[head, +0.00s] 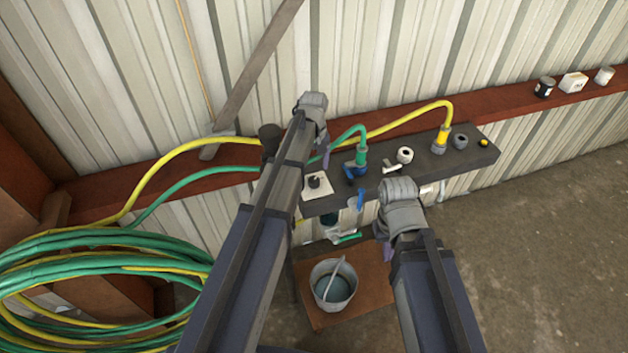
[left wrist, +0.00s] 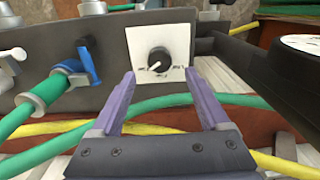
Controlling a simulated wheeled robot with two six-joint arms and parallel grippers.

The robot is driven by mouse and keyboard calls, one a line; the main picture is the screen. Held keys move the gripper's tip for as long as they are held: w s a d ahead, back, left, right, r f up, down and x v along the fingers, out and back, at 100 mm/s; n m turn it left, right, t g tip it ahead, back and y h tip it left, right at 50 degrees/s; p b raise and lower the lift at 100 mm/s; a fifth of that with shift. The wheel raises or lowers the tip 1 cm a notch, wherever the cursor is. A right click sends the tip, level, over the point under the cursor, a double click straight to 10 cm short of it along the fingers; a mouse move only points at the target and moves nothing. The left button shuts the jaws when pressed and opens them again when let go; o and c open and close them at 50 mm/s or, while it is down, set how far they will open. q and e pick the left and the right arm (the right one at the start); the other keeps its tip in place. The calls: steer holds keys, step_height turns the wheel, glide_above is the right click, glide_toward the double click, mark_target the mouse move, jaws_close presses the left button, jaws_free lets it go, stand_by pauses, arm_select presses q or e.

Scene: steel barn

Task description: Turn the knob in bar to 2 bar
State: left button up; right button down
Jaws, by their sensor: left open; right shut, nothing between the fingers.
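A black knob (left wrist: 158,60) sits on a white square plate (left wrist: 175,38) with small printed marks, too small to read for certain. A white line on the knob points to the lower left. In the head view the knob (head: 315,182) and plate (head: 318,194) are at the left end of a dark panel. My left gripper (left wrist: 159,74) is open, with its purple fingertips at either side below the knob; I cannot tell how far off it is. My right gripper (head: 379,230) is shut and empty in front of the panel, mostly hidden behind its own wrist.
The dark panel (head: 425,172) also carries a blue valve (head: 351,170) with a green hose and a yellow hose connector (head: 441,136). A bucket (head: 333,284) stands on a brown surface below. Coiled hoses (head: 100,285) lie left. Several cans and a box stand on the ledge at right.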

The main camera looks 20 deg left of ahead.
mark_target(314, 180)
arm_select(q)
step_height(314, 180, down, 6)
steer(key=b, duration=0.5)
jaws_close()
stand_by(0.5)
